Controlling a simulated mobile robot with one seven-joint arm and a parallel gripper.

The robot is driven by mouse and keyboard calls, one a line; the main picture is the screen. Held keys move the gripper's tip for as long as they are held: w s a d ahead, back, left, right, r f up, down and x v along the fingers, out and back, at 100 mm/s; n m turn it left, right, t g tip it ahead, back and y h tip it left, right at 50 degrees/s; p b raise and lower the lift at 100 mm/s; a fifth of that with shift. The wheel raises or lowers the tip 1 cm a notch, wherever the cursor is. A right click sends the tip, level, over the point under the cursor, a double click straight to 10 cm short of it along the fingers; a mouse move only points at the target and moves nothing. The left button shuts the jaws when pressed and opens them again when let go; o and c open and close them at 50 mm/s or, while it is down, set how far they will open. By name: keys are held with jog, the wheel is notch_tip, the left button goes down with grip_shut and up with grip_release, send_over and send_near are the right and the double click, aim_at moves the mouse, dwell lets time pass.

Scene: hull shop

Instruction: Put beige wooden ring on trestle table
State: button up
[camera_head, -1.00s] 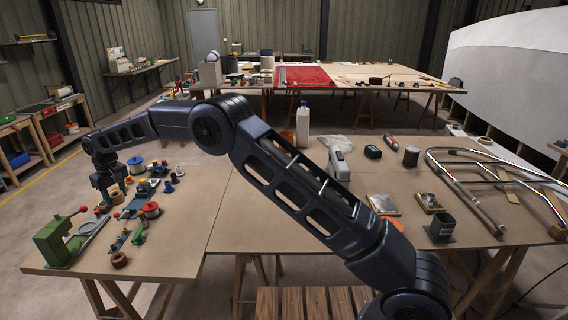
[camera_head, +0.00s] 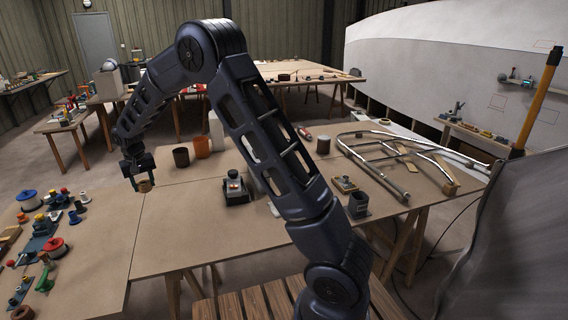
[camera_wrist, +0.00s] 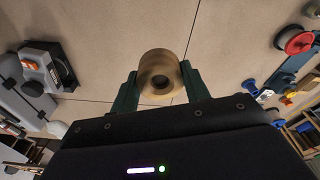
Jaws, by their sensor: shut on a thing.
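The beige wooden ring (camera_wrist: 160,77) is between the two green fingers of my gripper (camera_wrist: 158,88) in the wrist view, its hole facing the camera. In the head view the ring (camera_head: 145,186) shows small below my gripper (camera_head: 137,177), which is shut on it. The ring is over the trestle table (camera_head: 190,225), near the seam between two tabletop boards. From these views I cannot tell whether it touches the top or hangs a little above it.
A dark brown cup (camera_head: 181,157) and an orange cup (camera_head: 202,147) stand behind and right of my gripper. A dark boxy device (camera_head: 235,189) stands farther right. Spools and small fittings crowd the left board. Bare board lies in front of the ring.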

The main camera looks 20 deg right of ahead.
jog(key=d+m, duration=0.3)
jog(key=d, duration=1.3)
jog(key=m, duration=0.3)
send_over(223, 226)
jog(key=f, duration=0.2)
notch_tip(223, 226, down, 20)
jog(key=shift+s+r, duration=0.15)
jog(key=shift+r, duration=0.1)
jog(key=shift+f, duration=0.1)
jog(key=o, duration=1)
